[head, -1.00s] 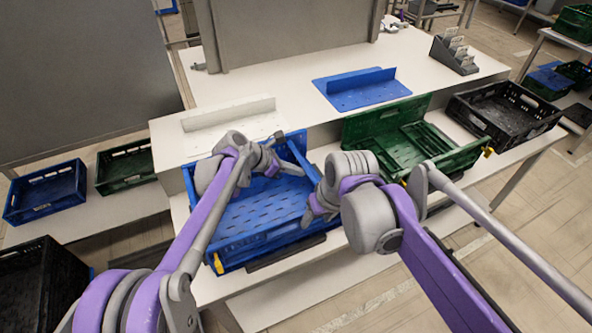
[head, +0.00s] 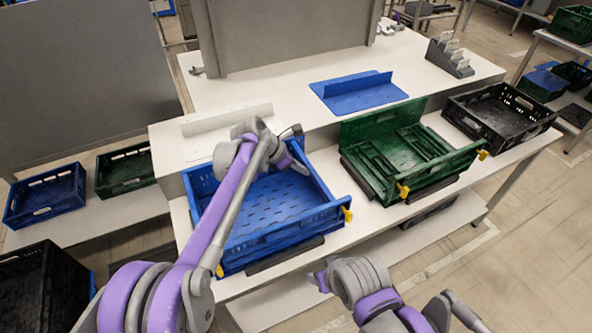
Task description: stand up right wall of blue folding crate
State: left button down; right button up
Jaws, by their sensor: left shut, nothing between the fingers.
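The blue folding crate (head: 285,238) sits on the white conveyor table in the middle of the head view. Its front wall is up, with yellow latches at the front corners. Its right wall (head: 322,188) appears to stand along the right side, joining the front wall's corner. My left arm covers much of the left side and far left corner. My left gripper (head: 299,166) is shut and empty over the far right part of the crate. My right gripper (head: 320,280) is low in front of the table, clear of the crate; its fingers are too unclear to judge.
A green folding crate (head: 372,178) stands just right of the blue one, with a narrow gap. A black crate (head: 528,118) is farther right. A blue panel (head: 360,97) and a white panel (head: 215,125) lie on the raised shelf behind. Other crates stand at left.

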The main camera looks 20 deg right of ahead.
pick_arm(q)
jog(key=shift+w+d+r+y+p, duration=0.15)
jog(key=shift+d+r+y+p, duration=0.3)
jog(key=shift+d, duration=0.55)
jog(key=shift+w+d+r, duration=0.1)
jog(key=shift+d+r, duration=0.1)
jog(key=shift+d, duration=0.6)
jog(key=shift+d+r, duration=0.2)
jog(key=shift+d, duration=0.55)
pick_arm(e)
jog(key=shift+w+r, duration=0.25)
jog(key=shift+r, duration=0.35)
jog(key=shift+w+r, duration=0.2)
jog(key=shift+r, duration=0.4)
pick_arm(q)
jog(key=v, duration=1.1)
pick_arm(e)
jog(key=shift+f, duration=0.15)
